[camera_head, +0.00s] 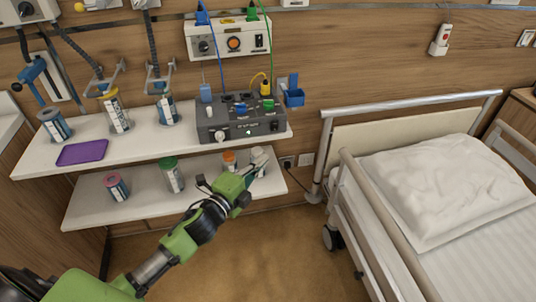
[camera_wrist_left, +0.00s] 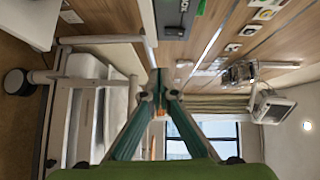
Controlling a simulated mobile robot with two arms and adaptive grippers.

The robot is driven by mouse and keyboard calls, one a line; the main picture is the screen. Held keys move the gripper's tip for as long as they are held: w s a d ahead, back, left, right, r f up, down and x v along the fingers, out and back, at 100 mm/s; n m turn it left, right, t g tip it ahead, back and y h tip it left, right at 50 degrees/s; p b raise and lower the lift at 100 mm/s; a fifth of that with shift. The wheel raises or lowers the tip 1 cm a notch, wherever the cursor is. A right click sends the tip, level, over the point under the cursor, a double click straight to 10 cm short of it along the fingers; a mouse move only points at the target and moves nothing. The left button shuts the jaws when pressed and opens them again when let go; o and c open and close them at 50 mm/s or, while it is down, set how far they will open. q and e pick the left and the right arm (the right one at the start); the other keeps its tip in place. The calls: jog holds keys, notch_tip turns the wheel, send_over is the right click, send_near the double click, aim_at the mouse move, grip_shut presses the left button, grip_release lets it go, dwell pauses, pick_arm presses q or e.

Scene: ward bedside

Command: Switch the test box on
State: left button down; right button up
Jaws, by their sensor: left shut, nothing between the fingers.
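The test box (camera_head: 228,122) is a dark grey box on the right end of the upper shelf. Its front has a pale round knob and a small lit green light (camera_head: 249,132). Blue, green and yellow plugs with cables stand on its top. My left gripper (camera_head: 262,158) is below and in front of the box's right part, apart from it, near the lower shelf's right end. In the left wrist view its fingers (camera_wrist_left: 160,82) are closed together and empty. A dark box, probably the test box, shows at the top there (camera_wrist_left: 178,14). My right gripper is not in view.
The upper shelf (camera_head: 30,160) holds several canisters and a purple tray (camera_head: 82,152). The lower shelf (camera_head: 90,218) holds canisters with coloured lids. A wall panel (camera_head: 228,38) hangs above the box. The bed (camera_head: 440,180) is at the right, with open floor between.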

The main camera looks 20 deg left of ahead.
pick_arm(q)
jog(key=shift+f+v, duration=0.2)
jog(key=shift+v, duration=0.8)
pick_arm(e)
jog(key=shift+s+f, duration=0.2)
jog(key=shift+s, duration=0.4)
pick_arm(q)
jog(key=shift+a, duration=0.1)
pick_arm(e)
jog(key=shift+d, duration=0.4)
